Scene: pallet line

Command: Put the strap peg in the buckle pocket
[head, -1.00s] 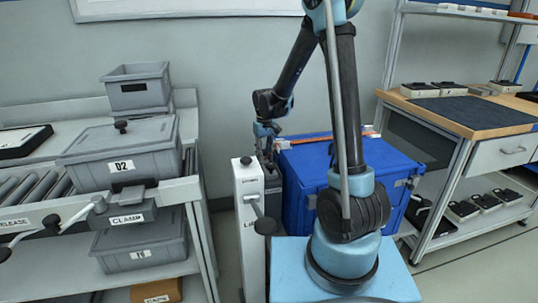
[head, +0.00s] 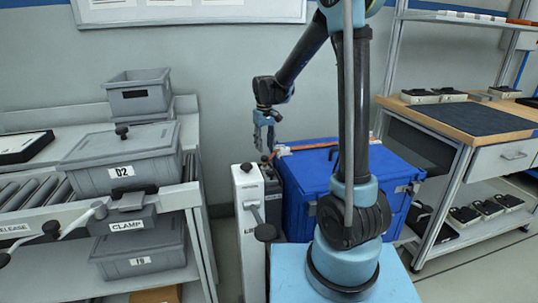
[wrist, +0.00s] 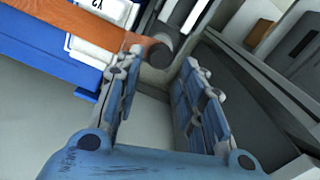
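The orange strap (head: 318,146) lies across the top of the blue crate (head: 335,185) and reaches its far left corner. In the wrist view the strap (wrist: 110,30) ends at a dark round peg (wrist: 161,53). My gripper (head: 264,146) hangs pointing down above that corner. In the wrist view my gripper (wrist: 163,62) is open, its fingers spread, with the peg beyond the gap between the tips and nothing held. A grey fitting lies around or below the peg. I cannot tell whether it is the buckle pocket or whether the peg is seated in it.
A white lift post (head: 248,205) with a lever stands close left of the crate. A conveyor with grey lidded bins (head: 122,160) and a clamp is further left. A wooden-topped workbench (head: 455,122) stands at the right.

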